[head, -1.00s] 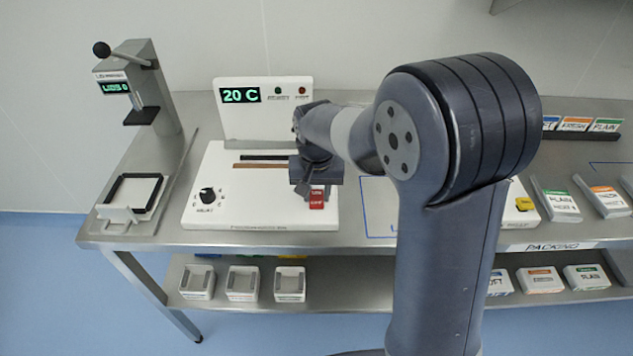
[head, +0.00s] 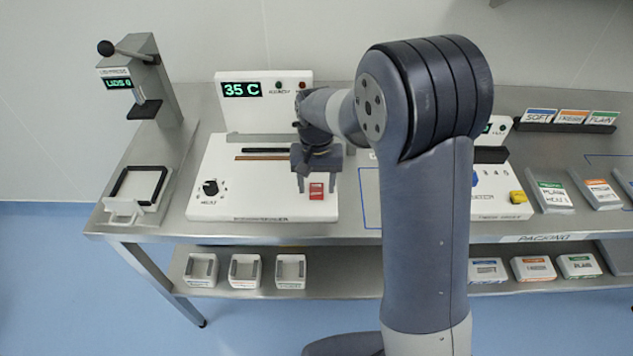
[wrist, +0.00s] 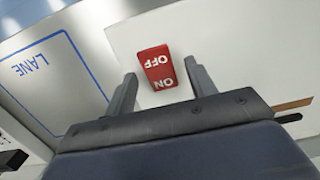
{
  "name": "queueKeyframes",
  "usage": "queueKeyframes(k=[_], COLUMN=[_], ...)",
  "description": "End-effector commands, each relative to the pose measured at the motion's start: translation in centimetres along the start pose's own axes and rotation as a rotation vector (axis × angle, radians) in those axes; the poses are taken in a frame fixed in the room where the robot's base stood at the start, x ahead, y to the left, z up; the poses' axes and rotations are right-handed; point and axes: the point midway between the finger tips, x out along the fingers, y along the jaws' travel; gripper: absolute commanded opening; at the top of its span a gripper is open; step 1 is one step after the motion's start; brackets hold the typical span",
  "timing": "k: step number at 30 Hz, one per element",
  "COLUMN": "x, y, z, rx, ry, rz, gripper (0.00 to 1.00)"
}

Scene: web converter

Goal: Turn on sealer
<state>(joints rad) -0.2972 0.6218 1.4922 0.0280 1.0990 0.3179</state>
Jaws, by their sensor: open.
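The sealer (head: 255,205) is a white machine on the steel table, with a back panel whose green display (head: 241,90) reads 35 C. Its red rocker switch (head: 317,191) sits at the front right of the top; in the wrist view the switch (wrist: 157,68) shows the words ON and OFF. My gripper (head: 318,186) is over the sealer's right side, and in the wrist view my gripper (wrist: 160,88) has its two fingers apart on either side of the switch, with nothing between them held. Whether the fingers touch the sealer is unclear.
A dial (head: 210,188) is at the sealer's front left. A lever press (head: 140,85) and a black-framed tray (head: 140,185) stand at the left. A blue LANE outline (wrist: 47,68) lies beside the sealer. Another machine with a yellow button (head: 517,197) is at the right.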

Motion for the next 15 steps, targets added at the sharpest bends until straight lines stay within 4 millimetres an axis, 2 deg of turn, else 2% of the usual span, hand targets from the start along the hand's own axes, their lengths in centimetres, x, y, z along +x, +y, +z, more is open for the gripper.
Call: queueKeyframes(k=[8,11,15], x=[-0.5,-1.6,-4.4], y=[0.0,0.0,0.0], z=[0.0,-0.1,-0.1], rx=[0.0,0.0,0.0], ry=[0.001,0.003,0.005], rz=[0.0,-0.001,-0.002], gripper=[0.53,0.53,0.53])
